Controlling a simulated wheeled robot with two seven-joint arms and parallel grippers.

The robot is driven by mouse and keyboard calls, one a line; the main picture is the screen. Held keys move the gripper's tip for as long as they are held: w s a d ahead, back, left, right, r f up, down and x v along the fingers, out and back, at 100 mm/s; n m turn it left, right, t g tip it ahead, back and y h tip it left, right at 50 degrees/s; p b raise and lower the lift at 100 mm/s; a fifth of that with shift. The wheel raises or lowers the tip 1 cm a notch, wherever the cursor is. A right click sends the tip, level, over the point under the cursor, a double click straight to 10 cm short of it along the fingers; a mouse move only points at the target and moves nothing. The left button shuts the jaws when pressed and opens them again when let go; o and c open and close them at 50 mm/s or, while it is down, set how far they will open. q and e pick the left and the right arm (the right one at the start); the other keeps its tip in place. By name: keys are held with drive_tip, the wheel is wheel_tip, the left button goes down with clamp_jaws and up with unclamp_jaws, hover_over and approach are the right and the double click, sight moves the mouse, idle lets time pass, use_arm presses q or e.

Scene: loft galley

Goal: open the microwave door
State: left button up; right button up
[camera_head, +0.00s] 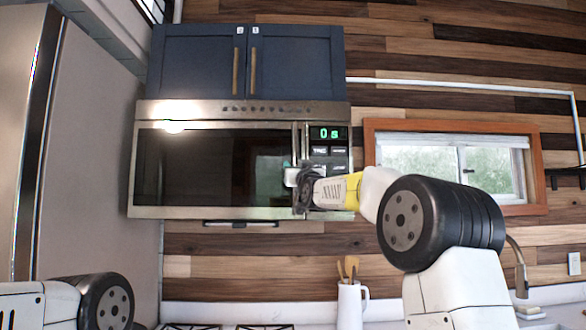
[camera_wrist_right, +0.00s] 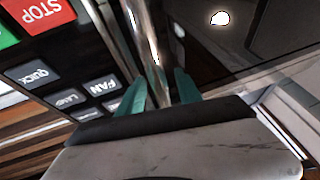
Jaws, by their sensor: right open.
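The microwave (camera_head: 240,108) is steel with a dark glass door (camera_head: 200,165), mounted under the blue cabinets. The door looks shut. Its upright bar handle (camera_head: 300,143) is at the door's right edge, beside the control panel (camera_head: 329,150). My right gripper (camera_head: 296,178) is at the lower part of the handle and hides some of it. In the right wrist view, its two teal fingers (camera_wrist_right: 159,84) are open, with the shiny handle (camera_wrist_right: 146,38) running between them. I cannot tell whether either finger touches it. My left gripper is out of view; only part of that arm shows at lower left.
Blue cabinets (camera_head: 295,65) sit directly above the microwave. A tall grey panel (camera_head: 95,150) stands to the left. A white utensil jug (camera_head: 350,306) and a stove top (camera_head: 190,327) are below. A window (camera_head: 440,165) is to the right. The space below the microwave looks free.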

drive_tip(key=shift+c, duration=0.2)
clamp_jaws()
idle(1.1)
